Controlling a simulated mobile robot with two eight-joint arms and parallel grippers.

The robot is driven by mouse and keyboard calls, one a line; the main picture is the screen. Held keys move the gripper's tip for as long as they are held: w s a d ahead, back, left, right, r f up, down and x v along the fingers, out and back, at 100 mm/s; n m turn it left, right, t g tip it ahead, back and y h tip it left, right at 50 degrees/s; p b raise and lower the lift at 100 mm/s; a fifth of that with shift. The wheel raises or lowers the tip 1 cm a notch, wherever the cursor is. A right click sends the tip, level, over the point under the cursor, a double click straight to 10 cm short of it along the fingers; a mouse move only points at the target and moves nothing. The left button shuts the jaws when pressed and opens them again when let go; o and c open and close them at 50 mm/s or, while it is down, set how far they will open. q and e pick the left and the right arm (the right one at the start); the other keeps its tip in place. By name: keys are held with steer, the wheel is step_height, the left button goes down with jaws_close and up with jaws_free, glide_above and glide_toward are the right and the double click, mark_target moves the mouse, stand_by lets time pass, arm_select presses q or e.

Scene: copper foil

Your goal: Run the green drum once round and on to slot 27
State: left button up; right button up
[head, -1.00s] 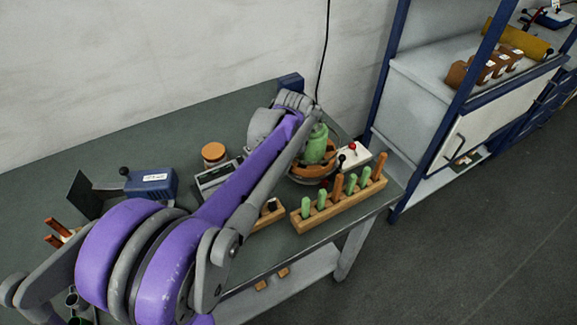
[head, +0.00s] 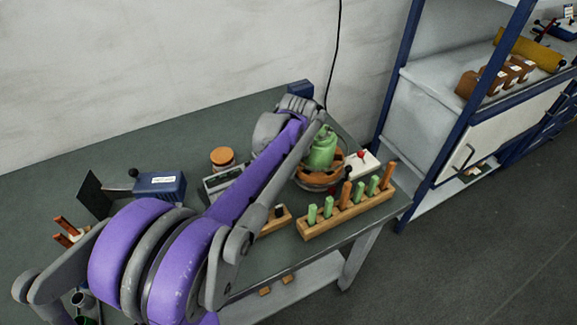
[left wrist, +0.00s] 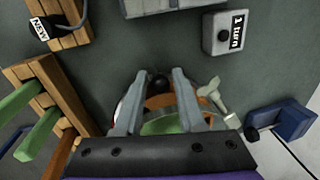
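The green drum (head: 322,148) stands upright in a round copper-coloured ring base (head: 316,177) near the bench's right end. In the left wrist view the drum's green top (left wrist: 163,124) and part of the orange ring (left wrist: 165,101) show below and between my fingers. My left gripper (left wrist: 160,74) is open above them, fingers apart. A black ball knob (left wrist: 158,82) shows between the fingertips; I cannot tell whether they touch it. In the head view my purple arm hides the gripper's fingers. A grey "1 turn" box (left wrist: 224,34) sits beyond. No slot numbers are readable. My right gripper is out of view.
A wooden rack of green and orange pegs (head: 346,215) stands in front of the drum. A blue labelled device (head: 160,186) is at left. A shelf unit (head: 430,90) stands right of the bench.

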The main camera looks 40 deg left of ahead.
arm_select(q)
step_height(320, 180, up, 11)
steer(key=d, duration=0.2)
steer(key=shift+s+f+p, duration=0.2)
steer(key=shift+s+p, duration=0.2)
steer(key=shift+s, duration=0.05)
steer(key=shift+s+f, duration=0.1)
stand_by(0.4)
